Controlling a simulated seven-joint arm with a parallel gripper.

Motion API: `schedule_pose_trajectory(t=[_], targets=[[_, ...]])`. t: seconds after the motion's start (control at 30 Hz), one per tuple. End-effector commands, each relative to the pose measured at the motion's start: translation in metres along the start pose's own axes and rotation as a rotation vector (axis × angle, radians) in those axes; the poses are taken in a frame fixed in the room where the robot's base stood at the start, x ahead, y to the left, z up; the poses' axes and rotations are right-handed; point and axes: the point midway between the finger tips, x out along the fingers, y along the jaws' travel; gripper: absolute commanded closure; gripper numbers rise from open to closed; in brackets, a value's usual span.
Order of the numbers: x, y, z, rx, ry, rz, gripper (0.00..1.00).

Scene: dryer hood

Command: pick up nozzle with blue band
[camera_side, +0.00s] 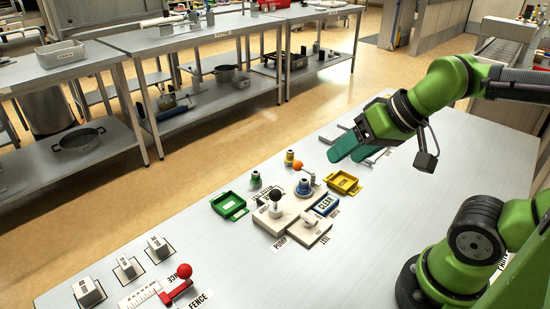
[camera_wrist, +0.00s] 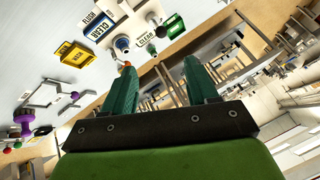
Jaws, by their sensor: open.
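The nozzle with the blue band (camera_side: 303,187) appears as a small grey piece with blue around it, upright near the middle of the panel beside the white control block. It also shows in the wrist view (camera_wrist: 122,43), at the upper left of my fingers. My gripper (camera_side: 343,150) is open and empty, above the table and to the upper right of the nozzle in the side view. Its two green fingers are spread apart in the wrist view (camera_wrist: 160,66). An orange ball knob (camera_side: 298,166) is close behind the nozzle.
A green-banded piece (camera_side: 256,179) and a yellow-banded piece (camera_side: 289,157) stand nearby. A green tray (camera_side: 228,206), a yellow tray (camera_side: 343,183), a black-knobbed lever (camera_side: 275,197) and a blue CLEAR plate (camera_side: 326,205) surround the spot. A red-knobbed slider (camera_side: 183,273) is at front left.

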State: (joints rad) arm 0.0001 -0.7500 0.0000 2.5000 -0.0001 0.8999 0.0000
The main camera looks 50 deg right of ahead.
Motion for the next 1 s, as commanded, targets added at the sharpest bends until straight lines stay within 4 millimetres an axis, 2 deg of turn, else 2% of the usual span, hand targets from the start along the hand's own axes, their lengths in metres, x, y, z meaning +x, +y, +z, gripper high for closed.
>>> schedule_pose_trajectory(t=[0.7, 0.87, 1.0], targets=[[0.000, 0.000, 0.000, -0.001, -0.002, 0.000, 0.43], [0.015, 0.002, -0.001, 0.011, -0.064, 0.021, 0.43], [0.036, 0.005, -0.026, 0.105, -0.160, 0.079, 0.43]])
